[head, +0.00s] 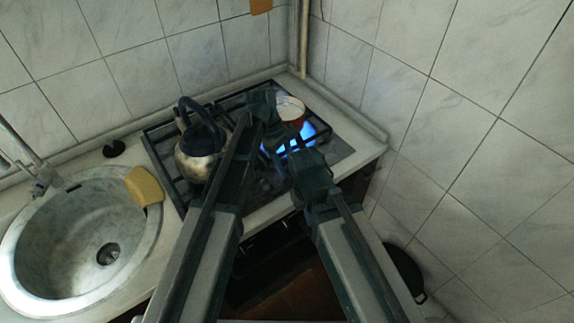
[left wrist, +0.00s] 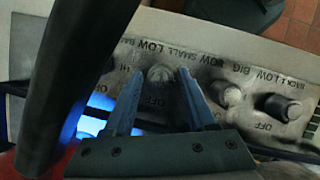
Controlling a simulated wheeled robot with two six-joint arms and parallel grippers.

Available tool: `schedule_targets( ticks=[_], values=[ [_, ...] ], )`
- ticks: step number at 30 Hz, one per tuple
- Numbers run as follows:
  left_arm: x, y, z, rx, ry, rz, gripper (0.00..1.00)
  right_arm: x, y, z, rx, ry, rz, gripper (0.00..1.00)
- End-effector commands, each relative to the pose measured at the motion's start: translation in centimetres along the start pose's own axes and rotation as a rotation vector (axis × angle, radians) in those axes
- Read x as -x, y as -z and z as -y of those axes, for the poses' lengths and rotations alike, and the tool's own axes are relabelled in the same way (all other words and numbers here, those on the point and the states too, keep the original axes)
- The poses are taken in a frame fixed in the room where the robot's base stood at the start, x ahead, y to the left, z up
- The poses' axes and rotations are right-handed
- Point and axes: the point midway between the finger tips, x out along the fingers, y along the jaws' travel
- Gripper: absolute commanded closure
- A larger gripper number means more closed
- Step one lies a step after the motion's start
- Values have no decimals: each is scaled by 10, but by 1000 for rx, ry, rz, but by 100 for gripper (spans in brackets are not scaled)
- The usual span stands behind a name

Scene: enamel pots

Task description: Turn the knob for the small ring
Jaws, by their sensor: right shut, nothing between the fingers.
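The stove's knob panel (left wrist: 215,65) fills the left wrist view, with several knobs and printed labels. The knobs are hidden in the head view.
A blue flame (head: 305,135) burns beside a red and white pot (head: 291,104). A kettle (head: 197,155) stands left of the grippers. A sink (head: 60,240) is at left.

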Motion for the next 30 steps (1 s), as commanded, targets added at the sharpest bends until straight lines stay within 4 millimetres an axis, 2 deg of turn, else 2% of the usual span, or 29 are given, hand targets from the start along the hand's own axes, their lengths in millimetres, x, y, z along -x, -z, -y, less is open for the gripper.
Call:
schedule_targets(
  ticks=[1, 2, 11, 17, 23, 30],
  values=[
    [0, 0, 0, 0, 0, 0, 32, 0, 0, 0, 0, 0, 0, 100],
    [0, 0, 0, 0, 0, 0, 27, 0, 0, 0, 0, 0, 0, 100],
    [0, 0, 0, 0, 0, 1, 27, 0, 0, 0, 0, 0, 0, 100],
    [8, -1, 0, 1, -1, 1, 27, 7, 0, -1, 0, 0, 0, 100],
    [29, -2, 0, 1, -1, 1, 27, 27, -2, -3, 0, 0, 0, 100],
    [67, -3, -1, 2, 0, 1, 27, 62, -4, -6, 0, 0, 0, 100]
  ],
)
